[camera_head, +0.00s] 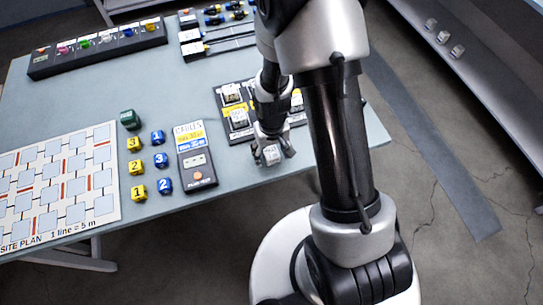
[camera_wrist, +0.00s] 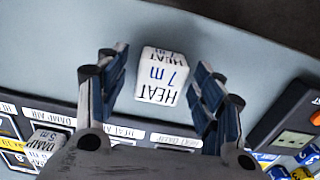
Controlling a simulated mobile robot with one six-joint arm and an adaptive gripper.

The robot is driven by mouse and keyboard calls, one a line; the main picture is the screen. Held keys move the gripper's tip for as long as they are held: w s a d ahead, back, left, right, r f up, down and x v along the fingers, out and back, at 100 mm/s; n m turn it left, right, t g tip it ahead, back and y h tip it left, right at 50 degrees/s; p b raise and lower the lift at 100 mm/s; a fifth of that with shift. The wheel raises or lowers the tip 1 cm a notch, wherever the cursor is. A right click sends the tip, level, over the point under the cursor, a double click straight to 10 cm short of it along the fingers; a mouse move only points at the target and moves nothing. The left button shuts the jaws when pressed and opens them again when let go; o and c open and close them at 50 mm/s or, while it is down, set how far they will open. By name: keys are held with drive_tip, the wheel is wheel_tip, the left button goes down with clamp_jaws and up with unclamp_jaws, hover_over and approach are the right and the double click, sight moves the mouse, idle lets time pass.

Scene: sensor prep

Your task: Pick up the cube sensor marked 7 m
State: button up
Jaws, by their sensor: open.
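The white cube sensor marked HEAT 7 m (camera_wrist: 162,78) sits on the bare grey-blue table top in the wrist view. It also shows near the table's front edge in the head view (camera_head: 271,155). My gripper (camera_wrist: 160,66) is open, with one finger on each side of the cube and visible gaps between fingers and cube. In the head view my gripper (camera_head: 272,147) points down over the cube, and my arm hides part of the area behind it.
A sensor tray (camera_wrist: 70,120) lies close beside the gripper, with a DAMP 5 m cube (camera_wrist: 45,142) in it. A cables device (camera_head: 197,165), blue and yellow numbered cubes and a site plan (camera_head: 105,212) lie to the left. The table's front edge is near.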

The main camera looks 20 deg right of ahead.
drive_tip(key=c, duration=1.1)
drive_tip(key=shift+r, duration=0.15)
drive_tip(key=shift+c, duration=0.2)
